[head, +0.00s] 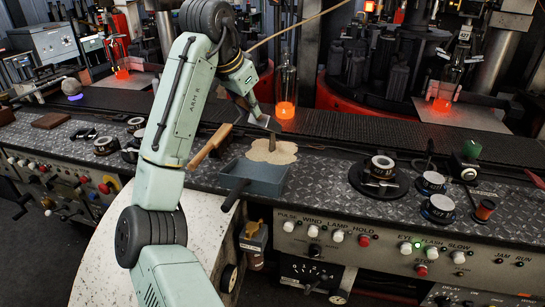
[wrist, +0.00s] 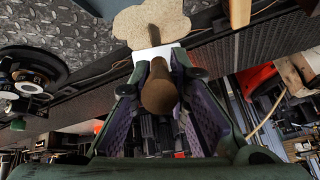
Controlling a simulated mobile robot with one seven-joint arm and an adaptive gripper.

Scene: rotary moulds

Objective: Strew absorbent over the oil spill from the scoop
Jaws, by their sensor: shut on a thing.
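A pale tan, lobed patch of granules (head: 281,151) lies on the checker-plate bench top, behind the grey-blue tray; it also shows at the top of the wrist view (wrist: 140,24). No dark oil shows around it. My gripper (head: 264,118) is low over the patch. In the wrist view its purple-padded fingers are shut on the brown handle of the scoop (wrist: 158,92), seen nearly end-on. A white flat part shows beyond the handle. I cannot tell whether the scoop holds granules or touches the patch.
The grey-blue tray (head: 268,181) with a dark handle stands at the bench's front edge. A wooden-handled tool (head: 211,144) shows left of my gripper. A dark conveyor (head: 400,131) runs behind; glowing orange glass (head: 285,109) stands there.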

